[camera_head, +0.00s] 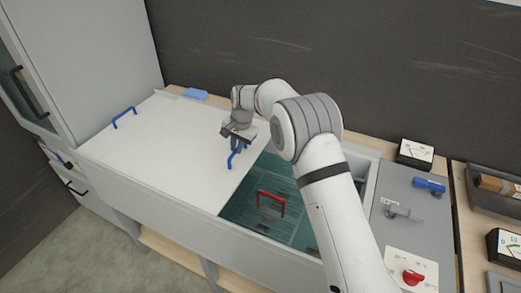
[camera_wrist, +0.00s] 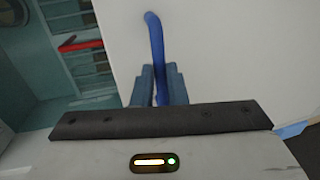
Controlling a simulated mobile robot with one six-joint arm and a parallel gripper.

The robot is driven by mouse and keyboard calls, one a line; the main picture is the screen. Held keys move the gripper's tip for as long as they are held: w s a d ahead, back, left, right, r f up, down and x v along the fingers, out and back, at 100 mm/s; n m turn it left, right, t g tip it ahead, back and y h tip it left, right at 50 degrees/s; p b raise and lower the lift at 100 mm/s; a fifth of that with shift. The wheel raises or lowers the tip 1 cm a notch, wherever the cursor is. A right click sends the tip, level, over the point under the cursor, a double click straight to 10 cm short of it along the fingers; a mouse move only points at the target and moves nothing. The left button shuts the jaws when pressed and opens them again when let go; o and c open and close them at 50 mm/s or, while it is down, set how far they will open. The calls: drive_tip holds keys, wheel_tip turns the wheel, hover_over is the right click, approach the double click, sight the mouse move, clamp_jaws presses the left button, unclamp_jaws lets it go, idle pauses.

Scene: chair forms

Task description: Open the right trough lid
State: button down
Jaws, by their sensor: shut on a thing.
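The trough (camera_head: 262,246) has a flat white lid surface (camera_head: 160,150) over its left and middle part, and its right part is open. A blue handle (camera_head: 234,160) stands near the right edge of the white surface. My gripper (camera_head: 238,140) is shut on this blue handle; in the wrist view the fingers (camera_wrist: 157,88) close around the blue bar (camera_wrist: 155,35). A second blue handle (camera_head: 124,117) sits at the far left of the white surface. Whether the surface is one lid or two I cannot tell. My arm hides part of the opening.
A red handle (camera_head: 271,203) stands inside the teal-coloured trough. A grey panel (camera_head: 398,232) with a blue handle (camera_head: 429,186) and a red knob (camera_head: 413,278) lies to the right. A blue sponge-like block (camera_head: 196,93) lies behind the lid. A grey cabinet (camera_head: 95,50) stands left.

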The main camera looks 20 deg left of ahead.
hover_over(224, 155)
drive_tip(key=shift+s+p, duration=0.1)
drive_tip(key=shift+p, duration=0.35)
drive_tip(key=c, duration=1.5)
unclamp_jaws()
drive_tip(key=shift+o, duration=0.2)
drive_tip(key=shift+d+r, duration=0.1)
drive_tip(key=shift+r, duration=0.35)
wheel_tip(224, 155, up, 7)
drive_tip(key=d+b, duration=0.1)
drive_tip(key=shift+d+f, duration=0.15)
drive_tip(key=shift+d, duration=0.1)
drive_tip(key=shift+s, duration=0.1)
